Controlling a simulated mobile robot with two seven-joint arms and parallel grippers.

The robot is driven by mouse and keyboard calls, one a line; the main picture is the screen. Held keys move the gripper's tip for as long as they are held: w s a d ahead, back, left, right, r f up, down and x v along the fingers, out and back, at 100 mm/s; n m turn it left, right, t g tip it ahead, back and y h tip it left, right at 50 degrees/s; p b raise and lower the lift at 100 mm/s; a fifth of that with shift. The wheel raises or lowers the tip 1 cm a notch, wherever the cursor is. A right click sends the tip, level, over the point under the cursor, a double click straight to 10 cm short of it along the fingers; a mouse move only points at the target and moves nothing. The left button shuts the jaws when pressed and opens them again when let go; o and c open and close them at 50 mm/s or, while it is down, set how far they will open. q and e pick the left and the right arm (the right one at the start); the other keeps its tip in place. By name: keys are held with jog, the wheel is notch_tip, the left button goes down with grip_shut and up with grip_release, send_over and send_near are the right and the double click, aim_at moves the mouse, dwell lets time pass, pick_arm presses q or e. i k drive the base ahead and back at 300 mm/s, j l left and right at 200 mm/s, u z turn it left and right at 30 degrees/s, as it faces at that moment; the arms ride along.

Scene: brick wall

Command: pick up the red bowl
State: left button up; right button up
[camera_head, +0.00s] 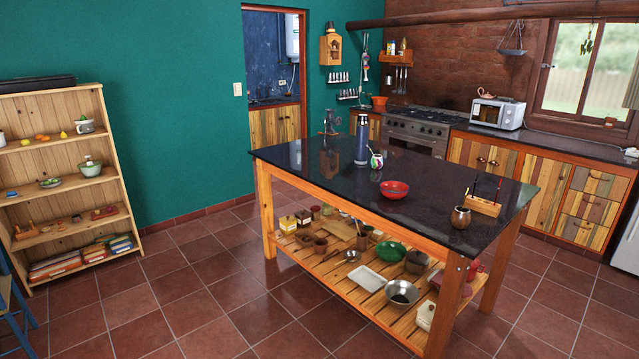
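A small red bowl (394,190) stands upright on the dark, shiny top of the kitchen island (330,178), near its middle. It looks empty, and nothing touches it. Neither of my grippers shows in the head view.
A dark bottle (362,140) and a colourful cup (376,160) stand behind the bowl. A brown pot (460,217) and a wooden holder (483,205) are to its right. The island's lower shelf (352,296) holds several dishes. Open tiled floor (200,300) lies to the left, before a wooden shelf (62,161).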

aim_at(393, 190)
jog(key=i+z, duration=0.1)
jog(key=i, duration=0.7)
jog(key=i+j+z, duration=0.15)
jog(key=i, duration=0.65)
